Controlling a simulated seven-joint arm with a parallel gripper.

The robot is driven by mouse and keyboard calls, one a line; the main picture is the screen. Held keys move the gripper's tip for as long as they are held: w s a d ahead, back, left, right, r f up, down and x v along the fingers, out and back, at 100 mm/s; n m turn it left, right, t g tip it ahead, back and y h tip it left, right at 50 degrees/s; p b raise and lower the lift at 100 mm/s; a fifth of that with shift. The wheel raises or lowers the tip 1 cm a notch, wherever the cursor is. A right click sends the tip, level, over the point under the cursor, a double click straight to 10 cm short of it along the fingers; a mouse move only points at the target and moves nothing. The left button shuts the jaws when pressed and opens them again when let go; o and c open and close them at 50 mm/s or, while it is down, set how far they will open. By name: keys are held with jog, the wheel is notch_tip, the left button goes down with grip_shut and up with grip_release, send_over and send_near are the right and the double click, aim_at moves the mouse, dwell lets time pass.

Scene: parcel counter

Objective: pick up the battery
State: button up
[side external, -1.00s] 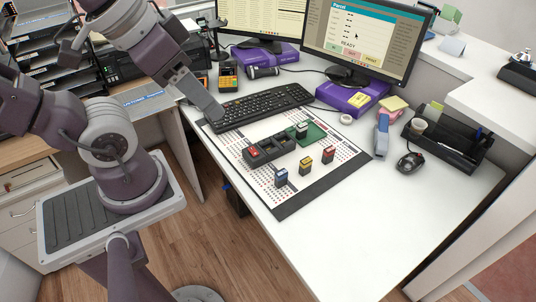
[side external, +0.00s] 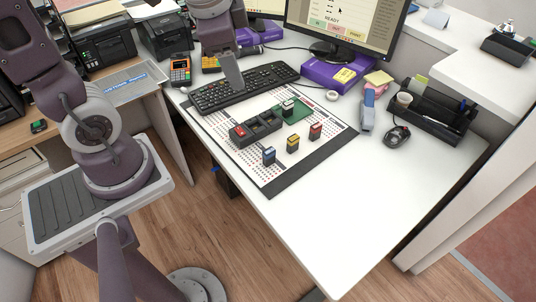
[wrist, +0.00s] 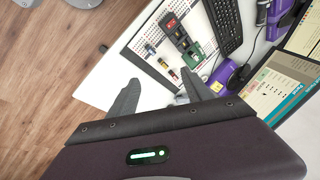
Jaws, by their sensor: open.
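Small blocks with coloured tops stand on the white printed mat (side external: 330,150): a blue one (side external: 269,155), a yellow one (side external: 293,143) and a red one (side external: 316,131). Another pale-and-dark block (side external: 288,107) is at the green board (side external: 297,115). A black slotted holder (side external: 262,134) has a red-topped piece (side external: 239,131) in its left end. I cannot tell which piece is the battery. My gripper (side external: 234,86) is above the keyboard, apart from the blocks. In the wrist view my gripper (wrist: 159,76) has its fingers spread wide with nothing between them.
The keyboard (side external: 215,97) lies behind the mat. A monitor (side external: 345,25), a purple box (side external: 325,73), a blue-grey upright device (side external: 367,112), a mouse (side external: 397,137) and a black organizer (side external: 433,122) stand around it. The front right of the desk is clear.

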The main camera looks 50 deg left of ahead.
jog(key=w+a+f+m+g, duration=0.2)
jog(key=w+f+m, duration=0.4)
jog(key=f, duration=0.4)
jog(key=m, duration=0.2)
send_over(269, 150)
jog(key=s+d+x, duration=0.1)
jog(key=x, duration=0.5)
jog(key=f+m, duration=0.1)
jog(key=f, duration=0.3)
jog(key=f+m+g+h, duration=0.1)
jog(key=f, duration=0.3)
jog(key=d+f+m+h, duration=0.1)
jog(key=f+m, duration=0.1)
jog(key=f, duration=0.2)
jog(key=shift+w+f, duration=0.15)
jog(key=shift+w, duration=0.05)
jog(key=f, duration=0.4)
jog(key=a+f, duration=0.1)
jog(key=f, duration=0.1)
jog(key=shift+f, duration=0.35)
grip_shut()
